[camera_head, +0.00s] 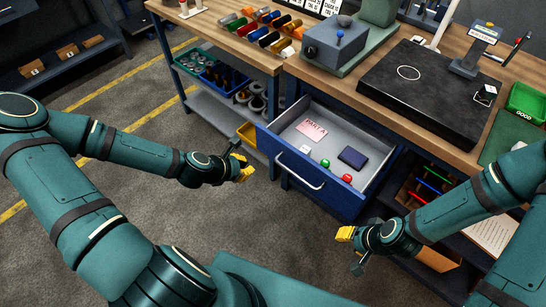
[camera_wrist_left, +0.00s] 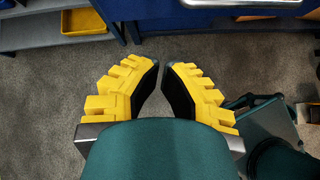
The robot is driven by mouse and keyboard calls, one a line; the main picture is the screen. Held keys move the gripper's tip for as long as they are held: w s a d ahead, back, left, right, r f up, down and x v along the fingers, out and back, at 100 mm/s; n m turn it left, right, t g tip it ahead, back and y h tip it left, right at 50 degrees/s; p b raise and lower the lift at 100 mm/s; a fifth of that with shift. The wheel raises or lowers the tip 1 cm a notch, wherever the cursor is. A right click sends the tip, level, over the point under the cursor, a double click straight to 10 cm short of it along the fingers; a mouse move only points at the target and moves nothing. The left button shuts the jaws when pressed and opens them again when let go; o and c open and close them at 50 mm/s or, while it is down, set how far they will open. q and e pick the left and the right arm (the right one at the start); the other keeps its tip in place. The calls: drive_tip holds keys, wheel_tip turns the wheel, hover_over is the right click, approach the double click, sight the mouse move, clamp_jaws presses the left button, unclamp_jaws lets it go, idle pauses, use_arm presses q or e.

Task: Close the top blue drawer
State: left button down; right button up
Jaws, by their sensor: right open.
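The top blue drawer (camera_head: 335,195) is pulled out from under the workbench, with its grey inside showing. Its silver handle (camera_head: 299,169) runs along the front panel. The blue drawer front (camera_wrist_left: 160,20) and handle (camera_wrist_left: 240,3) show at the top of that view.
The drawer holds a pink card (camera_head: 311,129), a dark blue box (camera_head: 352,157) and small red, green and white pieces. The workbench (camera_head: 290,65) carries a grey machine (camera_head: 335,45) and a black plate (camera_head: 425,90). A yellow bin (camera_head: 247,134) sits left of the drawer. The floor in front is clear.

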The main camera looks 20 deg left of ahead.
use_arm(q)
drive_tip(key=a+n, duration=0.2)
drive_tip(key=n, duration=0.1)
drive_tip(key=b, duration=0.4)
approach(270, 152)
drive_tip(key=shift+t, duration=0.3)
drive_tip(key=w+f, duration=0.1)
drive_tip(key=w+d+f, duration=0.1)
drive_tip(key=f, duration=0.1)
drive_tip(key=w+f, duration=0.1)
drive_tip(key=f, duration=0.1)
drive_tip(key=shift+d+f, duration=0.15)
drive_tip(key=shift+d, duration=0.15)
drive_tip(key=shift+w+d, duration=0.15)
drive_tip(key=shift+w, duration=0.4)
drive_tip(key=shift+w, duration=0.1)
